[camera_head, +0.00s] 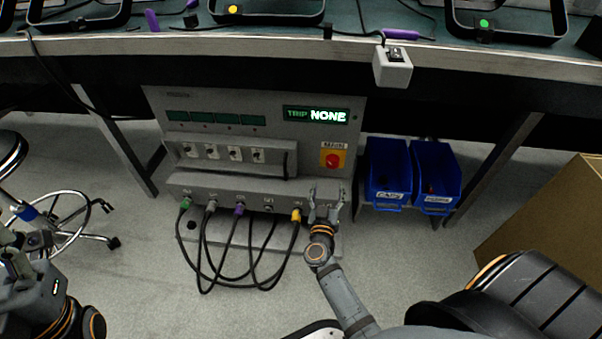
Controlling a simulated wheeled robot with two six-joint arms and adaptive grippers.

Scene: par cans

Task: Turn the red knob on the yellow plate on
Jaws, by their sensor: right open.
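A red knob (332,161) sits on a small yellow plate (323,154) at the right of a grey control panel (290,130). Its exact angle is too small to tell. A green display (316,115) above it reads "TRIP NONE". My right gripper (327,190) is open and empty, just below the knob and apart from it in the picture, in front of the panel's lower right part. My left arm shows at the lower left edge, and I cannot make out its fingertips.
Several black cables (212,262) with coloured plugs hang from the panel's lower ledge, left of my right gripper. Two blue bins (387,172) stand right of the panel. A cardboard box (545,215) is at the right. A workbench edge (250,44) runs above the panel.

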